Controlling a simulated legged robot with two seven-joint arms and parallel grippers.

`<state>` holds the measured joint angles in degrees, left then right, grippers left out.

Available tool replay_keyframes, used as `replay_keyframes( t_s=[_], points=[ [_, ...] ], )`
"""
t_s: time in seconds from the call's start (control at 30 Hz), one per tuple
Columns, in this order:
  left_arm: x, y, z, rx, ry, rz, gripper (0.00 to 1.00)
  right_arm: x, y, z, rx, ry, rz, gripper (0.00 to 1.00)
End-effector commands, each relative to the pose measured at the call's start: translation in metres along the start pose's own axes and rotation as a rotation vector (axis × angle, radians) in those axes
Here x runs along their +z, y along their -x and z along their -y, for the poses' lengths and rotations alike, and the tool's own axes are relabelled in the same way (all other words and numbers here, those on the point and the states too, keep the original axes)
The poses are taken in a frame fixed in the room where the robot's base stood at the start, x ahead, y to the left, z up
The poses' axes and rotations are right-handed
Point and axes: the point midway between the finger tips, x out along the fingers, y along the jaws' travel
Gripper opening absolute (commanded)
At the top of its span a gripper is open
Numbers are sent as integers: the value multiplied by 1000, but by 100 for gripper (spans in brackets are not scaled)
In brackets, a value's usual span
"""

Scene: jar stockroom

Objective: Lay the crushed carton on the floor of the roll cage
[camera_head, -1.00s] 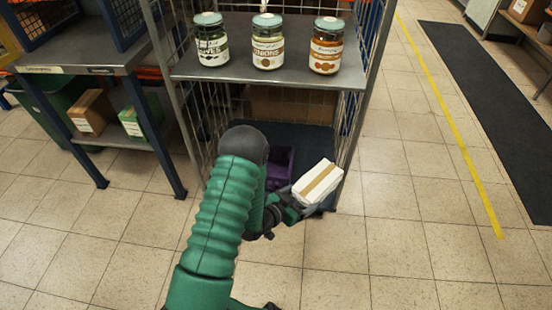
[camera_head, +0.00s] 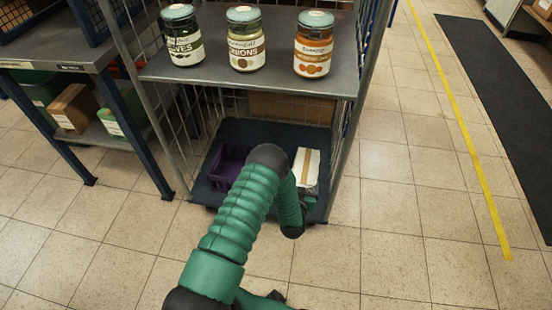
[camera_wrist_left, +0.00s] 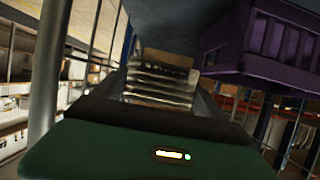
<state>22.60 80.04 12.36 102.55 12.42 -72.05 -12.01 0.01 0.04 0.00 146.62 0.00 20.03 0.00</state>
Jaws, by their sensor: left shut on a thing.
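The crushed carton (camera_head: 308,166) is white with a tan band and shows just inside the open front of the roll cage, at the right side of its dark floor (camera_head: 262,133). My left gripper (camera_head: 308,195) is shut on the carton; my own forearm hides part of it. The left wrist view shows the creased carton (camera_wrist_left: 160,85) between the fingers of my left gripper (camera_wrist_left: 160,97). I cannot tell whether the carton touches the cage floor. My right gripper is not in view.
A purple crate (camera_head: 228,168) stands on the cage floor left of the carton; it also shows in the left wrist view (camera_wrist_left: 262,42). Above, a grey shelf (camera_head: 270,80) bears three jars. Mesh walls and a right post (camera_head: 352,130) bound the cage. A workbench (camera_head: 55,47) stands left.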

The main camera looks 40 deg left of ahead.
Motion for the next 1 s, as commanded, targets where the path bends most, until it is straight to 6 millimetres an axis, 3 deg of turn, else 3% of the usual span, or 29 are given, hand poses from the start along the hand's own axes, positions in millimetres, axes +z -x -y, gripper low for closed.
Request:
replay_keyframes(
  t_s=[0.03, 0.27, 0.5, 0.73, 1.0],
  points=[
    [16, -7, 1, -1, 1, -1, 40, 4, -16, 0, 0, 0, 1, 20],
    [38, -16, 1, -1, -1, -1, 40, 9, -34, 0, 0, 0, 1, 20],
    [87, -36, 1, 0, 0, 1, 40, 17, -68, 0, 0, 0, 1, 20],
    [122, -50, 1, 0, 0, 0, 40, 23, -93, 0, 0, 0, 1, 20],
    [124, -52, 1, 1, -1, -1, 40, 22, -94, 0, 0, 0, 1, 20]
  ],
)
